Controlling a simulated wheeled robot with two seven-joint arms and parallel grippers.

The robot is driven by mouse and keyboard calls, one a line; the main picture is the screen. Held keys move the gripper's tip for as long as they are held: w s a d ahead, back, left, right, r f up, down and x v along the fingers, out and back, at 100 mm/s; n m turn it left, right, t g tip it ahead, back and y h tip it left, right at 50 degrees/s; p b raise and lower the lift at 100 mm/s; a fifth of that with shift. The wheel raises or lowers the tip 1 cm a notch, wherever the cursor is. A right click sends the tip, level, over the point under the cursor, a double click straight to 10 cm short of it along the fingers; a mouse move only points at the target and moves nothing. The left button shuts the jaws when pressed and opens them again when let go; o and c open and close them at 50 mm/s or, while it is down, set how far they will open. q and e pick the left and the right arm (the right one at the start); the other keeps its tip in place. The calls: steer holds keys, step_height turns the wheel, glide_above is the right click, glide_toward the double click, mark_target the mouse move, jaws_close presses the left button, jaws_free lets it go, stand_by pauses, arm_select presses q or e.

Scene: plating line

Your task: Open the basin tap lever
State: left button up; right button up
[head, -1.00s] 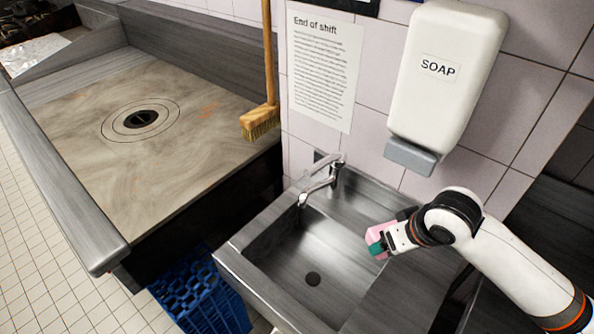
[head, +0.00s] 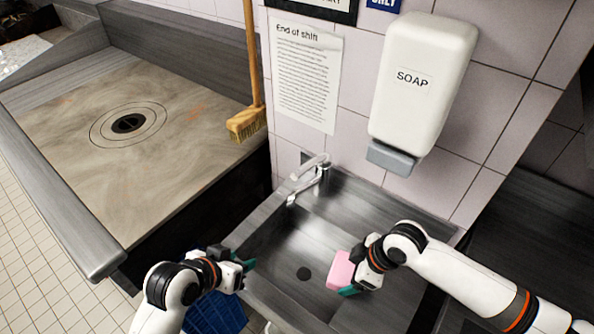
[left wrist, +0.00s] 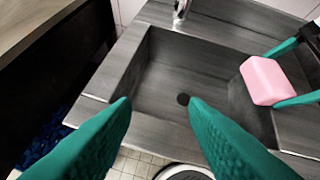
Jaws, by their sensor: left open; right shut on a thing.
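The basin tap (head: 308,180) stands at the back left corner of the steel basin (head: 262,238), with its lever on top and its spout pointing forward over the bowl. The tap's lower part also shows at the top of the left wrist view (left wrist: 181,10). My left gripper (head: 250,264) is open and empty at the basin's left front edge, apart from the tap. My right gripper (head: 352,282) is shut on a pink block (head: 341,270) over the right side of the basin. The pink block also shows in the left wrist view (left wrist: 266,80).
A white soap dispenser (head: 420,90) hangs on the wall above the basin's right side. A broom (head: 247,122) hangs left of the tap, beside a paper notice (head: 304,80). A large worktop (head: 70,150) lies left. A blue crate (head: 215,314) stands below on the floor.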

mark_target(292, 176)
arm_select(q)
steer(key=w+d+r+m+t+h, duration=0.25)
steer(key=w+d+r+h, duration=0.2)
steer(key=w+r, duration=0.65)
arm_select(e)
steer(key=shift+s+f, duration=0.15)
steer(key=shift+f, duration=0.05)
steer(key=shift+a, duration=0.1)
arm_select(q)
steer(key=shift+n+t, duration=0.25)
steer(key=shift+n, duration=0.2)
steer(key=p+x, duration=0.1)
steer(key=x, duration=0.4)
steer(key=p+x, duration=0.1)
steer(key=x, duration=0.4)
steer(key=shift+d+r, duration=0.15)
steer(key=shift+d, duration=0.35)
arm_select(e)
step_height(292, 176, up, 2)
steer(key=shift+r, duration=0.1)
arm_select(q)
steer(key=shift+p+x, duration=0.3)
steer(key=shift+x, duration=0.45)
arm_select(e)
steer(key=shift+r, duration=0.1)
arm_select(q)
jaws_close()
